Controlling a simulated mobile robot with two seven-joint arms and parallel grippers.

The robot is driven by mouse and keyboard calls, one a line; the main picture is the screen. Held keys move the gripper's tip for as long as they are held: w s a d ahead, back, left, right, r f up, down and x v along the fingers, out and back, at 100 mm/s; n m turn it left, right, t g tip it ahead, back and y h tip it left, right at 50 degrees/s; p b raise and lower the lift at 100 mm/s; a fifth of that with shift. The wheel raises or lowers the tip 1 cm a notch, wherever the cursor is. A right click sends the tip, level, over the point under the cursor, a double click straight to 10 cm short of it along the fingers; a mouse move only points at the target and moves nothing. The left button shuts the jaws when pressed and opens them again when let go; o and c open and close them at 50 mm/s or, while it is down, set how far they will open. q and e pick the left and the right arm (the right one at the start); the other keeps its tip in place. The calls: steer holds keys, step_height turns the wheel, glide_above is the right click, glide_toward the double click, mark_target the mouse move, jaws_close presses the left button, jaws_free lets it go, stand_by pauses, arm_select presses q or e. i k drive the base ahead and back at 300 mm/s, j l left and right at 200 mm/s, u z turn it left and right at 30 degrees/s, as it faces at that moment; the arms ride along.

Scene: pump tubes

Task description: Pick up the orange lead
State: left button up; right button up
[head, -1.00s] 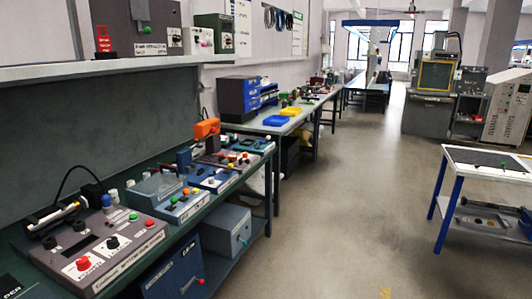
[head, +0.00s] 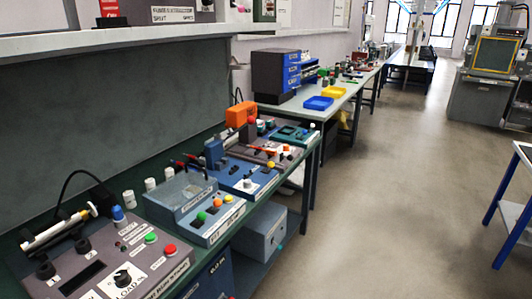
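I cannot make out an orange lead for certain. Neither of my grippers is in the head view.
A grey control box (head: 110,262) with knobs and buttons is nearest on the bench. A blue-grey box (head: 195,205) and a blue panel (head: 243,178) follow. A shelf (head: 130,43) overhangs the bench. The floor (head: 400,190) to the right is clear; a white-topped table (head: 524,155) stands at the right edge.

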mark_target(274, 152)
steer(key=i+u, duration=0.1)
steer(key=u, duration=0.3)
steer(key=i+l+u, duration=0.1)
steer(key=u, duration=0.25)
steer(key=i+l+u, duration=0.1)
steer(key=l+u, duration=0.15)
steer(key=u, duration=0.15)
steer(key=i+l+u, duration=0.25)
steer(key=l, duration=0.15)
steer(key=l+u, duration=0.2)
steer(key=l, duration=0.2)
steer(key=i+l+u, duration=0.15)
steer(key=l, duration=0.3)
steer(key=l+u, duration=0.1)
steer(key=l, duration=0.35)
steer(key=i+l, duration=0.1)
steer(key=l, duration=0.5)
steer(key=i+l, duration=0.1)
steer(key=l, duration=0.5)
steer(key=i+l, duration=0.1)
steer(key=l, duration=0.5)
steer(key=i+l+u, duration=0.1)
steer(key=l, duration=0.5)
